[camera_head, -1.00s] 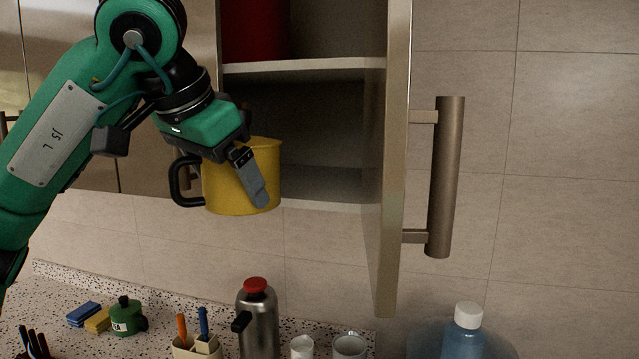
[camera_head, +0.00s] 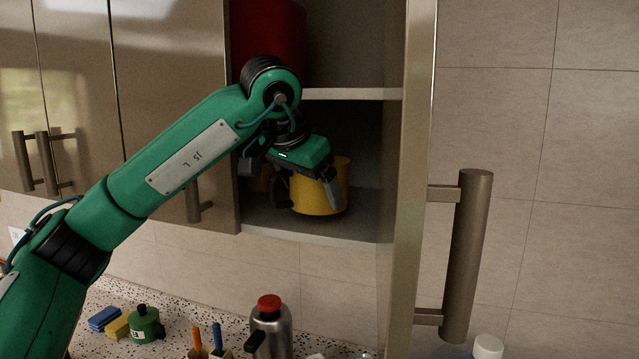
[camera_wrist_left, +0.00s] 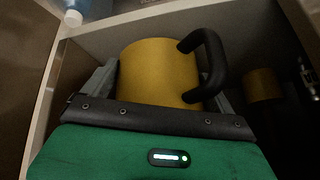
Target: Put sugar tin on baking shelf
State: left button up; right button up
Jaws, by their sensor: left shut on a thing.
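A yellow mug-like vessel (camera_head: 312,198) with a black handle is inside the open wall cabinet, at its lower shelf (camera_head: 310,230). I see no label that marks it as the sugar tin. My left gripper (camera_head: 325,190) is shut on it, with one finger on its near side. In the left wrist view the yellow vessel (camera_wrist_left: 158,70) sits between both fingers, its handle to the right. It stands upright at the shelf board; I cannot tell whether its base touches. My right gripper is not in view.
A second yellow object (camera_wrist_left: 262,85) is deeper in the same compartment. The upper shelf (camera_head: 350,94) holds a red container (camera_head: 270,35). The open cabinet door (camera_head: 410,200) stands to the right. A steel flask (camera_head: 270,330) and a green pot (camera_head: 145,325) are on the counter below.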

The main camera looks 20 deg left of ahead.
pick_arm(q)
jog(key=shift+w+d+r+p, duration=0.1)
jog(key=shift+w+p, duration=0.05)
jog(key=shift+w, duration=0.35)
jog(key=shift+w+d+r+p, duration=0.1)
jog(key=shift+w+p, duration=0.05)
jog(key=shift+w, duration=0.3)
jog(key=shift+w+d+p, duration=0.1)
jog(key=shift+w+p, duration=0.4)
jog(key=shift+w, duration=0.2)
jog(key=shift+w+f+p, duration=0.15)
jog(key=shift+f+p, duration=0.3)
jog(key=shift+f, duration=0.25)
jog(key=shift+f+p, duration=0.65)
jog(key=shift+f, duration=0.45)
